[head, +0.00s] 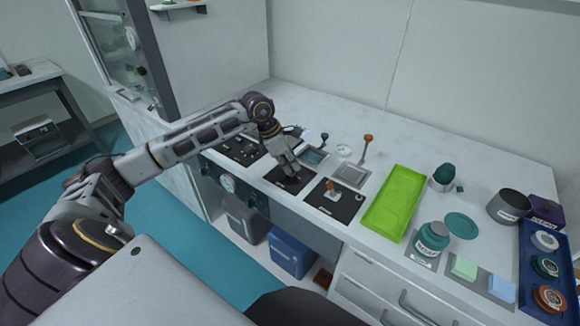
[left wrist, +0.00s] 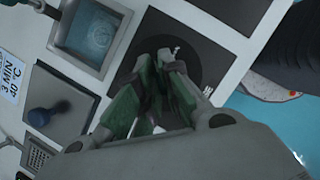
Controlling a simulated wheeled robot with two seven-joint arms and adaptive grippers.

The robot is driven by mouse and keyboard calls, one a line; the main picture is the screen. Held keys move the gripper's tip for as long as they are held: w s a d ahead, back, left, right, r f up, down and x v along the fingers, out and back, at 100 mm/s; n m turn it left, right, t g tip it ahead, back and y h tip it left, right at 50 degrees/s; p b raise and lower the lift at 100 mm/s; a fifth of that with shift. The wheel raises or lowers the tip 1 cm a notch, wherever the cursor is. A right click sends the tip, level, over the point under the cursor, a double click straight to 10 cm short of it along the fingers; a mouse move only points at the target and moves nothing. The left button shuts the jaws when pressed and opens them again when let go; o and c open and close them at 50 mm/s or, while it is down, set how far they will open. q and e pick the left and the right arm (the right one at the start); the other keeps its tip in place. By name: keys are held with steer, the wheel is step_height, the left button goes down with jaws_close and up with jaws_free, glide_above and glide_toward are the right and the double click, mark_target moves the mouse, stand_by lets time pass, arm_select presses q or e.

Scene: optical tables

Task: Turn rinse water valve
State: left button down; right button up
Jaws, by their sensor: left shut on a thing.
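My left gripper (head: 291,172) reaches down over a black square panel (head: 277,183) at the front of the counter. In the left wrist view its fingers (left wrist: 166,62) are closed together over the black panel (left wrist: 212,42), which has a dark round dial with white marks. They are shut on a small part at the dial's middle; the fingers mostly hide it, so I cannot tell its shape or angle. Another black panel (head: 350,207) to the right carries an orange-topped valve handle (head: 332,188). My right gripper is not in view.
A small water basin (left wrist: 92,30) and a blue knob (left wrist: 48,113) lie near the gripper. A lime green tray (head: 393,203), a teal jar (head: 432,237), a grey pot (head: 508,205) and a blue tray (head: 530,280) stand to the right. Bins (head: 290,253) sit below the counter.

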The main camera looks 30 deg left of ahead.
arm_select(q)
steer(key=n+b, duration=0.1)
steer(key=n, duration=0.1)
steer(key=shift+n+t+y, duration=0.3)
steer(key=shift+y, duration=0.1)
steer(key=shift+n+b, duration=0.3)
steer(key=shift+n, duration=0.3)
steer(key=shift+n+y, duration=0.3)
steer(key=n+y+b, duration=0.1)
steer(key=n, duration=0.2)
steer(key=shift+d+t+b, duration=0.15)
steer(key=shift+t+b, duration=0.2)
steer(key=shift+t, duration=0.05)
steer(key=shift+n+y+b, duration=0.35)
steer(key=shift+n+y, duration=0.05)
steer(key=shift+n, duration=0.5)
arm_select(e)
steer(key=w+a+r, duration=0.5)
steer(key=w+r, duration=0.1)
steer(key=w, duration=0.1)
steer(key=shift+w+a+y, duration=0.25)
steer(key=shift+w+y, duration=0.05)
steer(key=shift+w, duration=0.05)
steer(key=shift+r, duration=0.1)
arm_select(q)
steer(key=c, duration=1.6)
jaws_free()
steer(key=shift+s, duration=0.1)
